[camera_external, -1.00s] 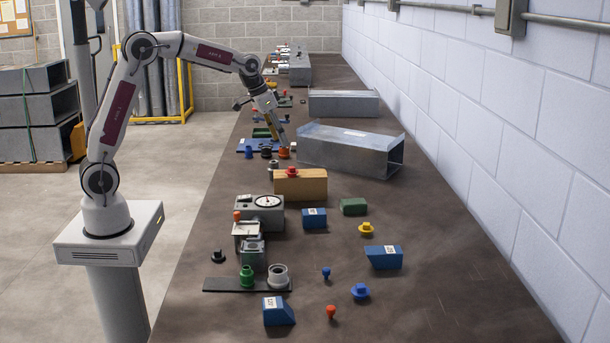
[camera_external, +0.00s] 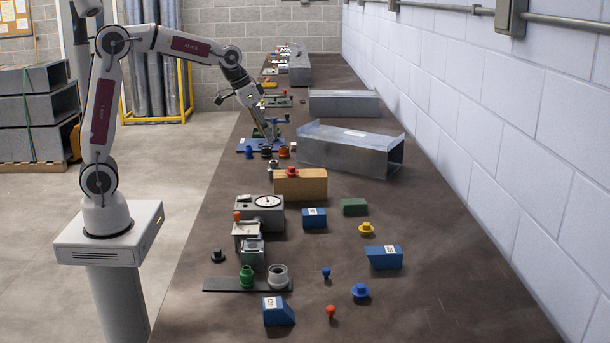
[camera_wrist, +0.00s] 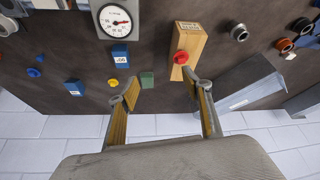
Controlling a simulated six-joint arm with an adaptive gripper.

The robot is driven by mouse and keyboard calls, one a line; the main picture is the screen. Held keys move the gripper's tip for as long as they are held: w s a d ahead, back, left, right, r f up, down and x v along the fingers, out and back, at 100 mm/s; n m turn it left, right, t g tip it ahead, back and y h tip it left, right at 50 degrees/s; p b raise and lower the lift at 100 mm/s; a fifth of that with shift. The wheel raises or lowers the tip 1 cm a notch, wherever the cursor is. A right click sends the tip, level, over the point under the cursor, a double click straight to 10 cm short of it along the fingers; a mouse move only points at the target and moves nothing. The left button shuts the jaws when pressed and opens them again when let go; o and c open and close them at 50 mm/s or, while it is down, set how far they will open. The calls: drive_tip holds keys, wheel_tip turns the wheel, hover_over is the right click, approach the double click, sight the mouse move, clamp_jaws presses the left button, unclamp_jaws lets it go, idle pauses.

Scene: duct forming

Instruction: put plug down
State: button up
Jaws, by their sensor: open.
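My gripper (camera_external: 272,136) is over the far part of the bench by the blue plate (camera_external: 241,149). In the wrist view its two fingers (camera_wrist: 160,78) are spread apart with nothing between them. An orange-and-dark plug-like piece (camera_external: 283,153) stands just in front of my gripper, apart from it. Beside it are a black piece (camera_external: 266,152) and a blue piece (camera_external: 248,152). A red plug (camera_external: 291,170) sits on the wooden block (camera_external: 310,187); it also shows in the wrist view (camera_wrist: 180,57). The frames do not show which piece the task's plug is.
A large grey duct (camera_external: 345,150) lies close to the right of my gripper. A grey gauge unit (camera_external: 260,211) stands nearer. Blue blocks (camera_external: 385,258), a yellow plug (camera_external: 366,229) and other small pieces are scattered in front. The front right of the bench has free room.

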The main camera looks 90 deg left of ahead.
drive_tip(key=s+d+m, duration=0.1)
drive_tip(key=s+d, duration=0.8)
drive_tip(key=s, duration=0.4)
drive_tip(key=s+d+f+m+t+h, duration=0.1)
drive_tip(key=s+d+m, duration=0.1)
drive_tip(key=s+d, duration=0.8)
drive_tip(key=s, duration=0.3)
drive_tip(key=shift+s+f+m+h, duration=0.2)
drive_tip(key=shift+s+m+h, duration=0.1)
drive_tip(key=shift+s, duration=0.1)
idle(0.9)
